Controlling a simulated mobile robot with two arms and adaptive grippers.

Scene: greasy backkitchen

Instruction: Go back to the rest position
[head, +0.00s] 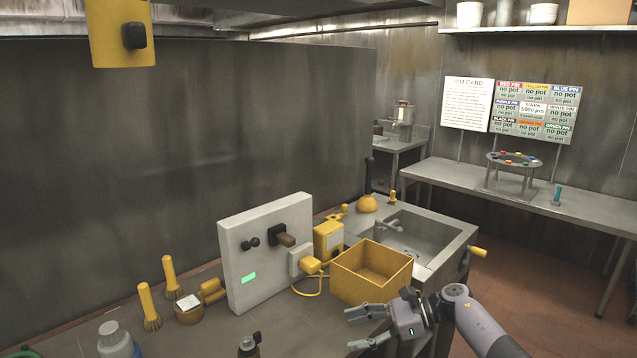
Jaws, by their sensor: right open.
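My right gripper (362,328) is in the lower middle of the head view, with its arm coming in from the lower right. Its two fingers are spread apart and point left, with nothing between them. It is in front of a yellow open box (372,288) on the counter and appears apart from it. My left gripper does not show.
A grey panel (240,272) with a dark handle stands upright on the counter (190,340), a yellow plug and cable beside it. Yellow brushes (147,305) and bottles stand at left. A sink (420,238) lies behind the box. A steel table (470,185) is at right.

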